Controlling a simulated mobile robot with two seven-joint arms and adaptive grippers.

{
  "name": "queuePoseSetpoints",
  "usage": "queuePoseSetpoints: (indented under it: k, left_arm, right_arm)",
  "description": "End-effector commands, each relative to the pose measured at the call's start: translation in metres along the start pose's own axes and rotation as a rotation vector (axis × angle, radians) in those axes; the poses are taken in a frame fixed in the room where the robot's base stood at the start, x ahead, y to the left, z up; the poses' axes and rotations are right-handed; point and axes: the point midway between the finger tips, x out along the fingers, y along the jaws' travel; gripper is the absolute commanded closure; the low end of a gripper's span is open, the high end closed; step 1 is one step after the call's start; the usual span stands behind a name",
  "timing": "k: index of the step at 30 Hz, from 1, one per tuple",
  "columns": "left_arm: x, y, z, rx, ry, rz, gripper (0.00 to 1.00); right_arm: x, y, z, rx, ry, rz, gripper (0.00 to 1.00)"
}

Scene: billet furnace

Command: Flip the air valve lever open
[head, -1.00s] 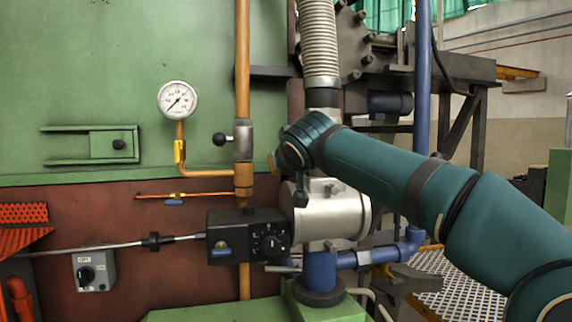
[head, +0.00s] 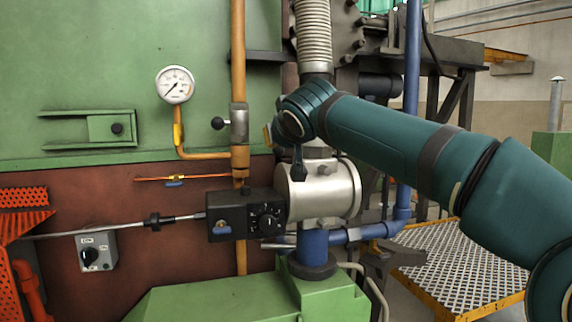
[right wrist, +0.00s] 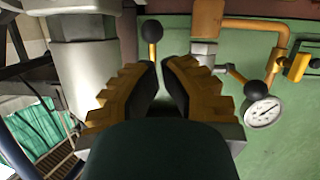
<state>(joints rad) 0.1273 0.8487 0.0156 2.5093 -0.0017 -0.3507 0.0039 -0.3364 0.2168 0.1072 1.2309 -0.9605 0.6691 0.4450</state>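A black ball-ended lever (head: 299,168) hangs down in front of the silver cylinder in the head view; I take it for the air valve lever. In the right wrist view, whose picture is upside down, its black ball (right wrist: 152,30) shows just beyond my fingertips. My right gripper (head: 272,132) is at the upper part of this lever. In the right wrist view its yellow fingers (right wrist: 159,66) show a narrow gap, with the lever stem at or between the tips; contact is unclear. The lever's pivot is hidden. My left gripper is not in view.
Another black-knobbed lever (head: 218,123) sticks out left from the valve on the orange pipe (head: 239,55), close by. A pressure gauge (head: 175,85) is left of it. The silver cylinder (head: 335,190) and corrugated hose (head: 313,35) stand close to my right arm.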

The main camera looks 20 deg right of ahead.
Motion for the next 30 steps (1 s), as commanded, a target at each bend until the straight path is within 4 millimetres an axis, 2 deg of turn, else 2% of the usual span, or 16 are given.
queuePoseSetpoints:
  k: [1, 3, 12, 18, 30]
  left_arm:
    - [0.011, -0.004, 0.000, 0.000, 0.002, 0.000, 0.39]
    - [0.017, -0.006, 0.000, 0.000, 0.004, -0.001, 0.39]
    - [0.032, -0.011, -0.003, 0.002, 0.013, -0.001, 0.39]
    - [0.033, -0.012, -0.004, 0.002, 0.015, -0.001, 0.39]
    - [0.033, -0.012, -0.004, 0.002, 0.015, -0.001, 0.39]
  right_arm:
    - [-0.006, -0.002, 0.015, -0.003, -0.001, 0.000, 1.00]
    - [-0.015, -0.004, 0.027, -0.003, -0.001, -0.001, 1.00]
    - [-0.046, -0.011, 0.061, -0.001, 0.000, 0.000, 1.00]
    - [-0.052, -0.012, 0.068, -0.001, -0.001, 0.000, 1.00]
    - [-0.053, -0.012, 0.068, -0.001, -0.001, 0.000, 1.00]
